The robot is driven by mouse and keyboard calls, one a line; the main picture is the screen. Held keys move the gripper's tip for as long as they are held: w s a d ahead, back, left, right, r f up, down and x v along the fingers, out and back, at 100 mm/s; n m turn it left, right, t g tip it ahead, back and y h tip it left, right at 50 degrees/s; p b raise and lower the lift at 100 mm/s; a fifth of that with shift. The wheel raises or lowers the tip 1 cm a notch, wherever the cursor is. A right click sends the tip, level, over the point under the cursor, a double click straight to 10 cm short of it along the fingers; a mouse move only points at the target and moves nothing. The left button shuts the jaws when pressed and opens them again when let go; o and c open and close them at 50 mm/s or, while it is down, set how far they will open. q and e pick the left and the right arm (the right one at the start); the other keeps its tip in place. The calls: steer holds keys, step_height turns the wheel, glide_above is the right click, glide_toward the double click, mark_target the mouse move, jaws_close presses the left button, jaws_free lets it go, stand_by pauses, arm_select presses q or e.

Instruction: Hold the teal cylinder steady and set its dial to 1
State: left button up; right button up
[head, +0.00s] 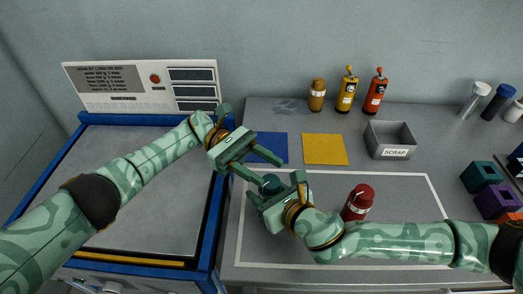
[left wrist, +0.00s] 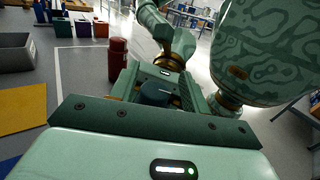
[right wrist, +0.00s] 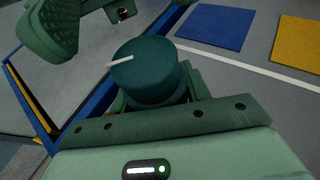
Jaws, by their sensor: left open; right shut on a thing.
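The teal cylinder (head: 271,182) stands upright on the grey table, inside the white outline near its left edge. My right gripper (head: 274,192) is shut on it from the right. In the right wrist view the round top of the cylinder (right wrist: 147,66) carries a white pointer that points left; no numbers can be read. My left gripper (head: 261,168) is open just above and behind the cylinder, with its fingers toward it, apart from the top as far as I can tell. The cylinder (left wrist: 154,93) also shows in the left wrist view, below the left gripper.
A red bottle (head: 358,202) stands right of the cylinder, close to my right forearm. Blue (head: 270,147) and yellow (head: 325,149) squares and a grey SCRAP bin (head: 390,140) lie behind. A blue-framed machine (head: 150,190) is on the left. Coloured blocks (head: 482,176) stand far right.

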arm_select(q)
step_height(320, 180, up, 7)
stand_by(0.3)
